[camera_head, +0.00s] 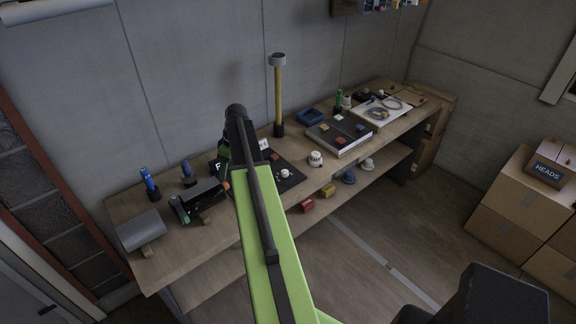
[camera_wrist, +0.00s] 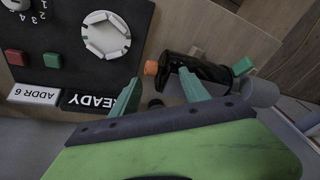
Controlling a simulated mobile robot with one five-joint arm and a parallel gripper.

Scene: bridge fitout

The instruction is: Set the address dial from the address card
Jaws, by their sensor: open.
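The address dial is a small white knob with numbers around it, cut off at the top left corner of the wrist view (camera_wrist: 16,4); in the head view it shows as a white knob (camera_head: 285,173) on the black panel (camera_head: 292,184). Its pointer setting is not readable. The address card (camera_wrist: 35,95) lies at the panel's edge and reads "ADDR 6", upside down in the wrist view; a white card shows there in the head view (camera_head: 264,144). My gripper (camera_wrist: 160,78) is open and empty, its two teal fingers apart beside the panel, away from the dial.
A black cylinder device (camera_wrist: 205,72) lies close to my fingers. A tall post (camera_head: 278,95) stands behind the panel.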

